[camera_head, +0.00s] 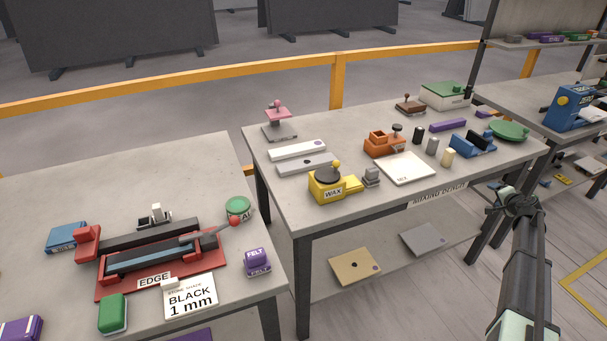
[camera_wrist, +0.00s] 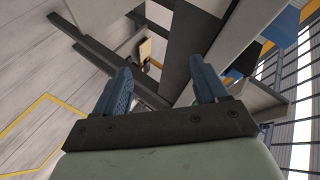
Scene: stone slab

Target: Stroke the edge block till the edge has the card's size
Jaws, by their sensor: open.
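The edge station is a red base (camera_head: 112,287) labelled EDGE on the left table, with a dark stone bar clamped between red end blocks. A grey tool with a red ball knob (camera_head: 234,221) lies over the right end of the bar; I cannot tell if this is the edge block. The card (camera_head: 190,297) reads "STONE SHADE BLACK 1 mm" and stands in front of the base. My gripper (camera_head: 522,200) is at the far right, beside the right table and apart from the edge station. In the wrist view my gripper (camera_wrist: 160,92) shows two blue fingers spread with nothing between them.
Around the base are a blue box (camera_head: 66,238), a green block (camera_head: 113,313), purple FELT blocks (camera_head: 257,262) and a green round tin (camera_head: 238,208). The right table (camera_head: 470,185) holds a yellow WAX pot (camera_head: 327,186) and several other tools. A gap separates the tables.

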